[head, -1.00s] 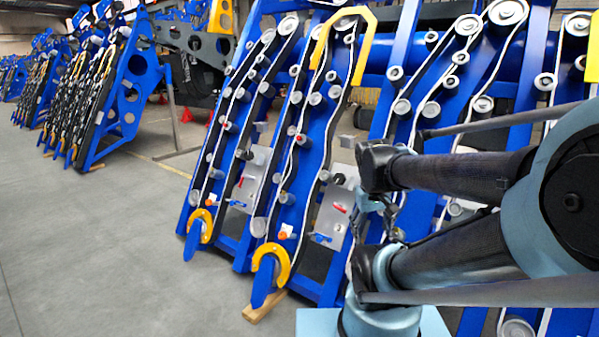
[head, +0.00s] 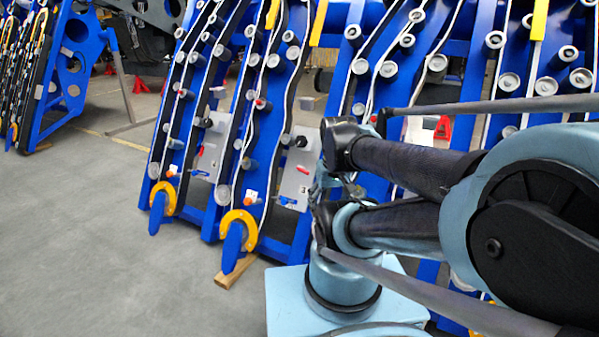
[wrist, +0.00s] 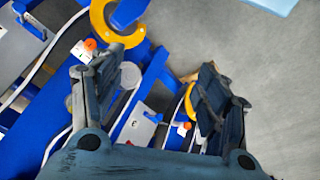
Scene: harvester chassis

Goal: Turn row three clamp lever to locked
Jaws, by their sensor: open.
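Two grey metal plates show on the harvester rows in the head view. The left plate (head: 211,143) carries a red lever (head: 201,151) and a blue lever (head: 200,173). The right plate (head: 296,172) carries another red lever (head: 303,169), a black knob and a blue lever (head: 287,201). I cannot tell which belongs to row three; my arm hides the rows behind it. In the wrist view my gripper (wrist: 155,72) is open, its fingers wide apart with nothing between them. A grey plate (wrist: 139,124) with a small red part (wrist: 128,143) lies beyond the fingers.
Blue rows with rollers and white belts lean in front of me. Yellow-orange curved end pieces (head: 238,229) sit at their lower ends, one above a wooden block (head: 235,272). An orange-tipped part (wrist: 90,44) shows beside the left finger. Grey floor (head: 80,240) is clear at left.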

